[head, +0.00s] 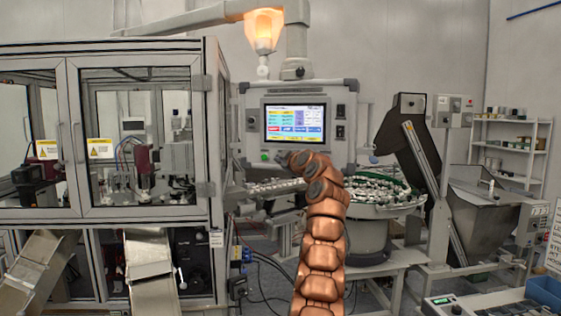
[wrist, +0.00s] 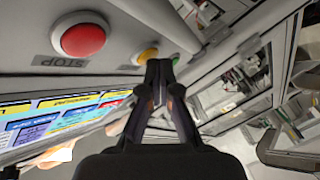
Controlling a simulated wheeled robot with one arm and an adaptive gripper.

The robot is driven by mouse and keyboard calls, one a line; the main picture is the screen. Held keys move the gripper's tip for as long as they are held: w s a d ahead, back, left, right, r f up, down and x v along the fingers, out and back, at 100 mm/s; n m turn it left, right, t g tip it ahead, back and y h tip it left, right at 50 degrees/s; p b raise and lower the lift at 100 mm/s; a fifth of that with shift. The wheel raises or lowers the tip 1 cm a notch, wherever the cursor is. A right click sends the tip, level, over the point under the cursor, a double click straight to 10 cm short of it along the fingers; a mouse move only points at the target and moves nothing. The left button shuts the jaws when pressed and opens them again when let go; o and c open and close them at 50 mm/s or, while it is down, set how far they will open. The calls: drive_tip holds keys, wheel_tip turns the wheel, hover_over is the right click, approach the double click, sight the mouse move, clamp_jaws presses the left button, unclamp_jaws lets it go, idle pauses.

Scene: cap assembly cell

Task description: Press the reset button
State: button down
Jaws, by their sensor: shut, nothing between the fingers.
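In the wrist view, a row of round buttons sits on a grey panel (wrist: 30,25). The large red button (wrist: 83,37) is at the left, with a STOP label (wrist: 60,61). A smaller yellow button (wrist: 146,55) is in the middle, partly hidden by my fingers. A green button (wrist: 175,59) is to its right. None of the visible text reads "reset". My gripper (wrist: 160,66) is shut and empty, its tips over the space between the yellow and green buttons; contact cannot be told. In the head view, my gripper (head: 284,158) is at the control panel's lower edge, right of the green button (head: 265,156).
The panel's lit screen (head: 295,122) is above my gripper in the head view. A glass-doored machine cabinet (head: 212,120) stands at the left. A bowl feeder (head: 385,212) is below and right of the panel, and a steel hopper (head: 485,215) is farther right.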

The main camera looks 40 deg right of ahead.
drive_tip(key=shift+s+a+b, duration=0.1)
drive_tip(key=shift+a+b, duration=0.2)
drive_tip(key=s+a+b, duration=0.2)
drive_tip(key=a+b, duration=0.3)
drive_tip(key=b, duration=0.2)
drive_tip(key=shift+s+a, duration=0.25)
drive_tip(key=shift+s, duration=0.05)
idle(0.4)
idle(0.7)
